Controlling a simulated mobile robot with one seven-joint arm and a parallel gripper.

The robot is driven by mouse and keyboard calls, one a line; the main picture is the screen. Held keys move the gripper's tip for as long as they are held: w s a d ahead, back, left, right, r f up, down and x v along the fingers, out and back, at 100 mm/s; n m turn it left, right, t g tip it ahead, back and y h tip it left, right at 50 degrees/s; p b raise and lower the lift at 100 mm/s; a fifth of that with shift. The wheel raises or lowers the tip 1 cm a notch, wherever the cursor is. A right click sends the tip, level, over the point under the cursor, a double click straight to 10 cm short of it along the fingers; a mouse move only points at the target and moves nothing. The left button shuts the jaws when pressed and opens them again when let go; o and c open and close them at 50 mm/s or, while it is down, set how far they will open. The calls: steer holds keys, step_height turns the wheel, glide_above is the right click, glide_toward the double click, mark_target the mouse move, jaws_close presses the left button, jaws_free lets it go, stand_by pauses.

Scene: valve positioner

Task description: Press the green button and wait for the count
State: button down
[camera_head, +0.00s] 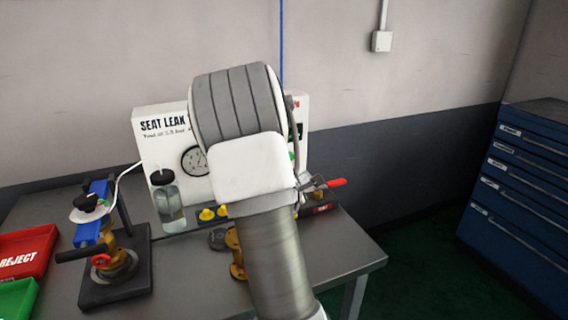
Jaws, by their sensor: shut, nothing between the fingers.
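A white seat leak test panel (150,150) stands at the back of the bench. My arm covers its middle and much of its right side. A small green spot (291,156) shows on the panel just right of my arm; it may be the edge of the green button, mostly hidden. A dark display (300,130) is partly visible above it, and I cannot read a count on it. My gripper is hidden behind my own arm, so I cannot see whether it touches the button.
A gauge (195,160), a bottle of liquid (168,202) and yellow caps (208,214) are left of my arm. A red-handled clamp (336,183) is right. A valve assembly (112,262), red reject bin (26,255) and green bin (18,300) are farther left. A blue cabinet (520,195) stands right.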

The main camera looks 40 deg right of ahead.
steer(key=shift+s+d+f, duration=0.15)
steer(key=shift+d, duration=0.15)
steer(key=w+d+p, duration=0.2)
steer(key=w, duration=0.6)
steer(key=shift+w+d, duration=0.25)
steer(key=shift+w+d+p, duration=0.1)
steer(key=shift+w+p, duration=0.05)
steer(key=shift+p, duration=0.15)
stand_by(1.8)
steer(key=shift+w, duration=0.25)
